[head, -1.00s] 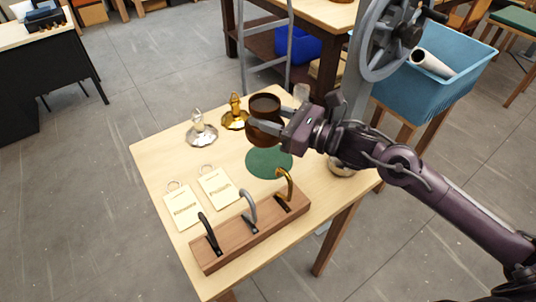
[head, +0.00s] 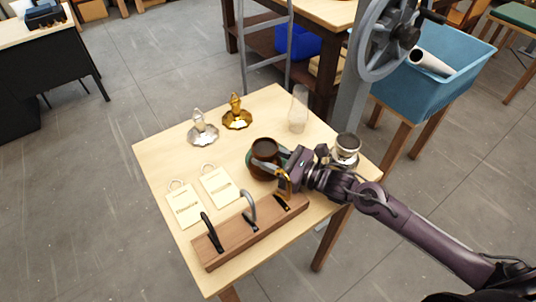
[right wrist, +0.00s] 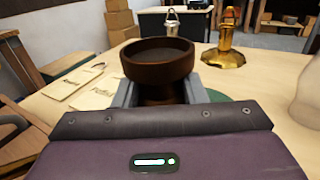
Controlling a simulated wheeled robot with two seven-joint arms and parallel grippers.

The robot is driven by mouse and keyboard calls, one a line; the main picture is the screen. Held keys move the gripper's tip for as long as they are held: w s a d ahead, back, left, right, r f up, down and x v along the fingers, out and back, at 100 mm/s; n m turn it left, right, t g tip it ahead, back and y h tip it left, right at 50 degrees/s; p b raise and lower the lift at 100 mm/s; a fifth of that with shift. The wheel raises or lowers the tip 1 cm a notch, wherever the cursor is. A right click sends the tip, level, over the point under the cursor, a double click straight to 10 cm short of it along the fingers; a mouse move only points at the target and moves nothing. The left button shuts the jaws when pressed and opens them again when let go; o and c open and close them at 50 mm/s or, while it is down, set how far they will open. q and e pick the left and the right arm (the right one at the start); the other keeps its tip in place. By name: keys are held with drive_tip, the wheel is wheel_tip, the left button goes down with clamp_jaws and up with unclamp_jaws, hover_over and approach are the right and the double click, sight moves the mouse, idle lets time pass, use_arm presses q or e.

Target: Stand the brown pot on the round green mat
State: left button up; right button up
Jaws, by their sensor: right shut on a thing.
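The brown pot (head: 265,149) is upright in my right gripper (head: 272,167), whose two fingers are shut around its narrower lower part. In the right wrist view the pot (right wrist: 158,65) shows its wide rim and dark inside between the fingers (right wrist: 160,93). The round green mat (head: 250,158) is mostly hidden under the pot and gripper; its edge also shows in the right wrist view (right wrist: 216,96). The pot is over the mat, low at the table; I cannot tell whether its base touches. My left gripper is not in view.
A wooden block (head: 245,238) with several hooks stands close in front of the gripper. Silver (head: 202,130) and gold (head: 237,114) lamp pieces, a clear glass (head: 298,108), a metal jar (head: 345,150) and two cards (head: 219,187) are around it.

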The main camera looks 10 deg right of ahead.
drive_tip(key=shift+f, duration=0.1)
drive_tip(key=o, duration=1.2)
drive_tip(key=shift+r, duration=0.3)
drive_tip(key=b+v, duration=0.1)
drive_tip(key=v, duration=0.9)
drive_tip(key=shift+s+d+f+b, duration=0.15)
drive_tip(key=shift+d+f+b, duration=0.1)
drive_tip(key=shift+b, duration=0.15)
drive_tip(key=shift+v, duration=0.8)
drive_tip(key=shift+r, duration=0.1)
